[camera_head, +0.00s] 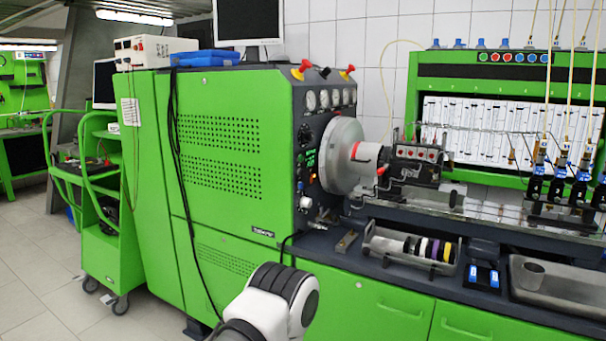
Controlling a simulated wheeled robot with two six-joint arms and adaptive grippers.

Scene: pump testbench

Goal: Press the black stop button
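The control panel (300,112) is the dark narrow face of the green test bench (215,150), left of the large grey disc (341,156). It carries a round black knob (304,134) and a group of small controls (306,160), some lit green. The individual controls are too small to tell which one is the black stop button, and the disc hides part of the panel. Neither gripper shows. A white and black link of one of my arms stands at the bottom centre, in front of the bench and well short of the panel.
Red-and-yellow knobs (300,69) stand on the bench top, above several gauges (323,99). A tray of coloured rings (408,247) and a metal basin (556,281) sit on the worktop. Black cables (178,150) hang down the bench front. A green cart (108,240) stands left; the floor before it is clear.

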